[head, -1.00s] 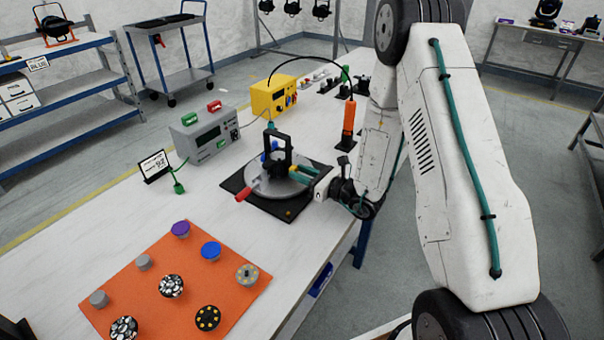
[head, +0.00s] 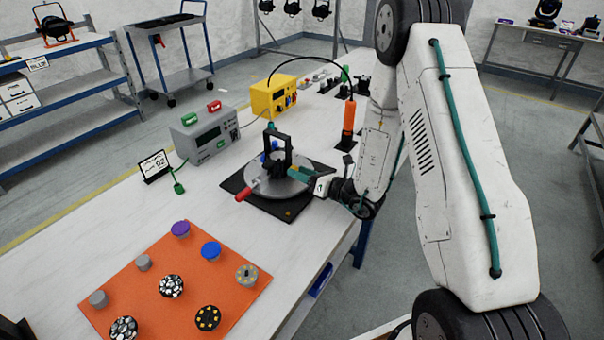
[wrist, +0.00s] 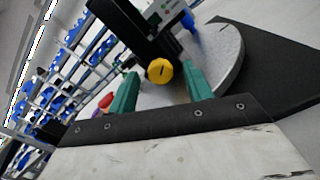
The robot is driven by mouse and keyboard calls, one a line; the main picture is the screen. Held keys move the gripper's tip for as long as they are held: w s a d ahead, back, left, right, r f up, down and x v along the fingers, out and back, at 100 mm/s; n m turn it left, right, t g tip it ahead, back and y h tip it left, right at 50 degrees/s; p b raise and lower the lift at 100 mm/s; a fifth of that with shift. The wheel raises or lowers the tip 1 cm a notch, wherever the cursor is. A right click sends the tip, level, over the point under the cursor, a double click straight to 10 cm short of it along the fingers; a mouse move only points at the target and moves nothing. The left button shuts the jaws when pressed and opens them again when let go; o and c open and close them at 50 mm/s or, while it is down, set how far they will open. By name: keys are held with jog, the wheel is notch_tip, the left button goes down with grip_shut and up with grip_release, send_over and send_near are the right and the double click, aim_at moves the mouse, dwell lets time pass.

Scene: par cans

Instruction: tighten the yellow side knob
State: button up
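The yellow side knob (wrist: 159,71) is round with a dark slot across its face, on the side of a black upright bracket (wrist: 135,28) in the wrist view. My gripper (wrist: 160,72) has its two teal fingers apart, one on each side of the knob. A gap shows between the knob and each finger, though I cannot tell their exact depth. In the head view the black bracket (head: 275,157) stands on a grey round plate (head: 268,188), and my gripper (head: 297,173) reaches it from the right. The knob is not distinguishable there.
The plate sits on a black base (head: 285,210) with a red handle (head: 243,195) sticking out left. A grey meter box (head: 203,138), a yellow box (head: 274,98) and an orange tool (head: 348,118) stand behind. An orange mat (head: 150,265) with several knobs and discs lies in front.

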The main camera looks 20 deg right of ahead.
jog(key=v, duration=0.7)
jog(key=shift+s+d, duration=0.2)
jog(key=shift+s, duration=0.15)
